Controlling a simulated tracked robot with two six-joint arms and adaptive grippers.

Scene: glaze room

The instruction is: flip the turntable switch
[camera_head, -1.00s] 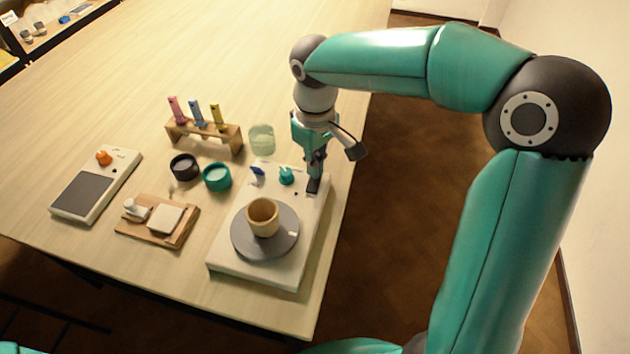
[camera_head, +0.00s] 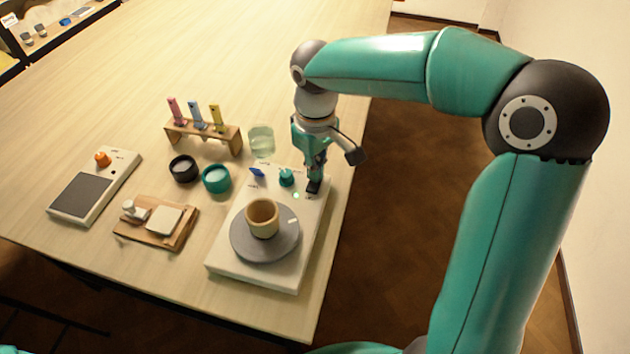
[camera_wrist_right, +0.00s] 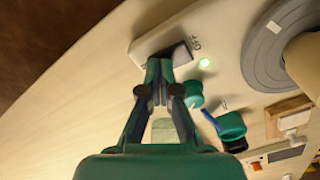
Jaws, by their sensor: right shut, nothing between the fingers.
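The turntable unit is a white base (camera_head: 225,257) with a grey round wheel (camera_head: 250,250) carrying a tan cup (camera_head: 263,218). Its dark switch (camera_head: 312,188) sits at the far right corner of the base. My left gripper is not in view.
A teal knob (camera_head: 286,177) and a blue lever (camera_head: 257,172) stand on the base close to my right gripper. A glass (camera_head: 262,140), two small jars (camera_head: 216,178), a wooden rack (camera_head: 203,135), a wooden board (camera_head: 185,230) and a scale (camera_head: 83,196) stand to the left.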

